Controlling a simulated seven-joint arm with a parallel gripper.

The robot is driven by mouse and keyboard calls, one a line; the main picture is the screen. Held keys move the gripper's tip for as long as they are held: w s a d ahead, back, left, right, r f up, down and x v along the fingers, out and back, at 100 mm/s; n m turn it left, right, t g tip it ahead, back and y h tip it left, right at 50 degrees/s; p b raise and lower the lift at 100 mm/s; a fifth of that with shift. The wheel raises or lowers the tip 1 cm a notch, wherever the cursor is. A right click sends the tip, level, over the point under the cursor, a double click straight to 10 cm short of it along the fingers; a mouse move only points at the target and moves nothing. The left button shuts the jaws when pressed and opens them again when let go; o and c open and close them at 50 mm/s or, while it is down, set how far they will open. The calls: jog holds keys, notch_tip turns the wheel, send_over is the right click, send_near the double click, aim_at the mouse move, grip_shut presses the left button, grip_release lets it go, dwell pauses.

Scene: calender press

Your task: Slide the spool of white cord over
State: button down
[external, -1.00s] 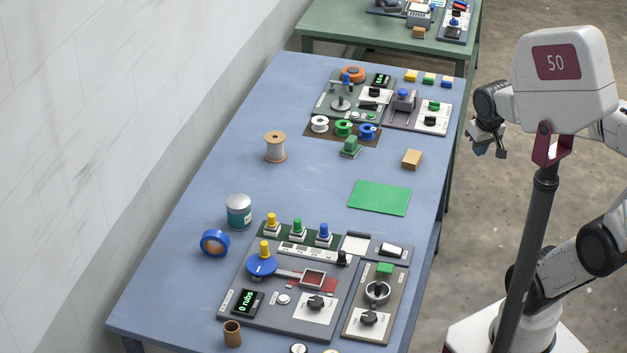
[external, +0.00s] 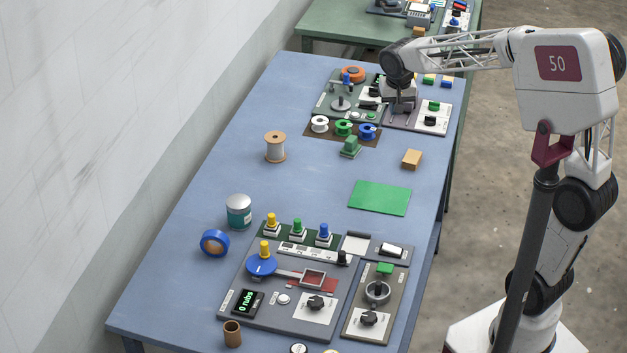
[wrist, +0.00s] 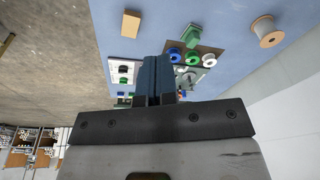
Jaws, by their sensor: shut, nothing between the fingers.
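A tall spool with tan flanges and pale whitish cord (external: 275,147) stands upright on the blue table, left of the far panels; it also shows at the top right of the wrist view (wrist: 266,31). A small white spool (external: 319,124) sits in a row with a green spool (external: 343,128) and a blue spool (external: 367,131) on a brown mat. My gripper (external: 401,108) is over the far panels, right of all these spools and apart from them. Its fingers (wrist: 155,62) are shut together and empty. The external view does not show its height clearly.
A green block (external: 350,147), a tan box (external: 411,159) and a flat green sheet (external: 379,198) lie mid-table. A teal-labelled can (external: 239,212) and blue tape (external: 214,243) are at left. The table around the tall spool is clear. A near panel (external: 300,317) fills the front.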

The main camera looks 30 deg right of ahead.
jog(key=w+a+f+m, duration=0.2)
jog(key=w+a+f, duration=0.7)
jog(key=w+a, duration=0.3)
jog(key=w+a+f+m, duration=0.2)
jog(key=w+a+f, duration=0.8)
jog(key=w+a, duration=0.3)
jog(key=a, duration=0.3)
jog(key=shift+a+m+g+h, duration=0.3)
jog(key=shift+a+h, duration=0.1)
jog(key=shift+d+f, duration=0.1)
jog(key=shift+d, duration=0.05)
